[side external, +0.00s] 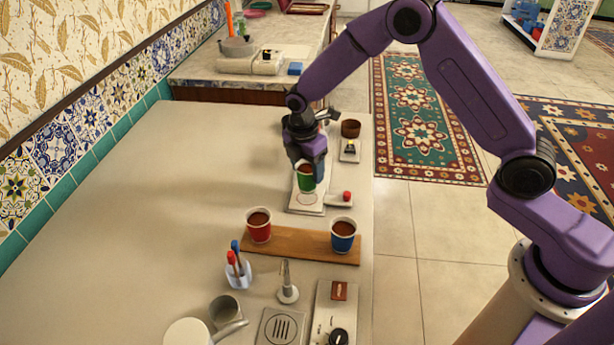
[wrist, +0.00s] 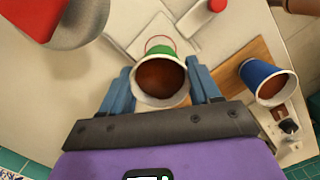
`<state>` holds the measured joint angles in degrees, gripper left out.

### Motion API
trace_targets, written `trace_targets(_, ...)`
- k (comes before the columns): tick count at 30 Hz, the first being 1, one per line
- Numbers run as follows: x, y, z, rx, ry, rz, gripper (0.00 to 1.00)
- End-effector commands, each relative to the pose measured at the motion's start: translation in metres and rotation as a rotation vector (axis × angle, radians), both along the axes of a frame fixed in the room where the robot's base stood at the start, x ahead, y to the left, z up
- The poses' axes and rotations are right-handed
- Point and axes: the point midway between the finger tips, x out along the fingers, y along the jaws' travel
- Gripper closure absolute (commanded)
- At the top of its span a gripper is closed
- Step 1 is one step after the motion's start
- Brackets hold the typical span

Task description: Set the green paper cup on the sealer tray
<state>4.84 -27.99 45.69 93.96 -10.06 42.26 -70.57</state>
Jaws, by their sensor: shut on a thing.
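The green paper cup (side external: 307,181) is filled with a brown drink and stands about upright between my fingers. My gripper (side external: 306,168) is shut on it. In the wrist view the cup (wrist: 161,80) shows from above, with a blue finger on each side. The sealer tray (side external: 297,209) is a pale flat plate with a ring mark, just under and in front of the cup. It also shows in the wrist view (wrist: 140,38), with part of the ring visible beyond the cup. I cannot tell whether the cup's bottom touches the tray.
A red cup (side external: 259,227) and a blue cup (side external: 344,236) stand on a wooden board (side external: 300,245) nearer the camera. A red knob (side external: 347,196) is right of the tray. The table's left side is clear.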

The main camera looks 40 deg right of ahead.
Motion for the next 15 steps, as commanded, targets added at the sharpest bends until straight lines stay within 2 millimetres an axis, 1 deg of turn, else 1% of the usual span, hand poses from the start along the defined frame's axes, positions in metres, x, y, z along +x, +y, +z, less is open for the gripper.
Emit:
trace_targets(3,0.002,0.000,-0.017,-0.002,0.003,0.000,0.50)
trace_targets(7,0.002,0.000,-0.030,-0.001,0.001,0.000,0.50)
trace_targets(15,0.002,0.000,-0.032,0.000,-0.001,-0.001,0.50)
